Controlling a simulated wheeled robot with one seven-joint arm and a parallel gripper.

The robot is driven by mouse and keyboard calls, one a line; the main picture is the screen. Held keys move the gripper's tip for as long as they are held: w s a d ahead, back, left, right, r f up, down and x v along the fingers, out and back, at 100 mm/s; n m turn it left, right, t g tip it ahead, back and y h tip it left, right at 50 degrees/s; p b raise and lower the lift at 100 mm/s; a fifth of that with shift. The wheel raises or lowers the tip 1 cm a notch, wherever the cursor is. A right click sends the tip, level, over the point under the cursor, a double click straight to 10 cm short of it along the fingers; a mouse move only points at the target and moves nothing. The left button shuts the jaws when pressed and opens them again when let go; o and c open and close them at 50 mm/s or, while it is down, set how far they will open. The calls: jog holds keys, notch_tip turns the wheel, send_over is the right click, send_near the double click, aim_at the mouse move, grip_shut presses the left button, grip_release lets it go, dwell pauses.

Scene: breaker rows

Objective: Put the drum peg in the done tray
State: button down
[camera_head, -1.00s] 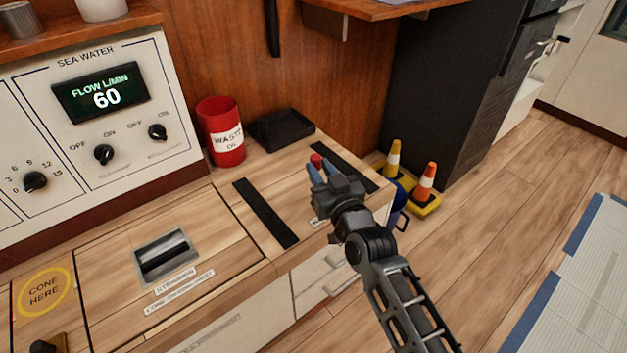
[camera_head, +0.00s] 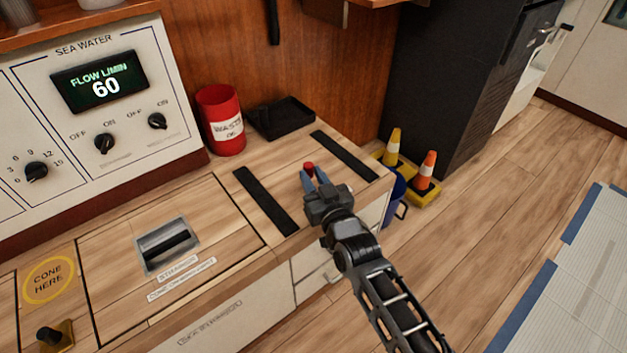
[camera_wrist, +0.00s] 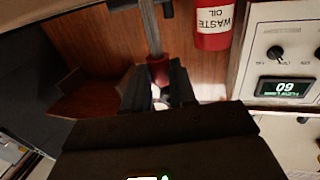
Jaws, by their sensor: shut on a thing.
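My gripper (camera_head: 314,180) is over the wooden counter between two black strips, with its blue fingers pointing toward the back wall. It is shut on the drum peg (camera_head: 308,167), whose red end shows at the fingertips. In the wrist view, the peg (camera_wrist: 158,70) shows a red part between the fingers (camera_wrist: 160,90) and a grey shaft beyond it. The rest of the peg is hidden by the fingers. A black tray (camera_head: 283,120), likely the done tray, lies at the back of the counter, beyond and left of my gripper. I see no label on it.
A red waste oil drum (camera_head: 221,120) stands left of the tray, beside the sea water panel (camera_head: 105,110). Two cones (camera_head: 426,172) and a blue bucket (camera_head: 398,195) are on the right, beyond the counter. A shelf overhangs the back right.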

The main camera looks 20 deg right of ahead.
jog(key=shift+f, duration=0.25)
jog(key=c, duration=0.9)
grip_release()
jog(key=shift+s+r, duration=0.2)
jog(key=shift+r, duration=0.2)
jog(key=s+p, duration=0.1)
jog(key=s, duration=0.3)
jog(key=s+p, duration=0.1)
jog(key=s, duration=0.2)
jog(key=s+p, duration=0.1)
jog(key=s, duration=0.3)
jog(key=shift+s+d+f, duration=0.1)
jog(key=shift+s+d, duration=0.2)
jog(key=shift+d, duration=0.05)
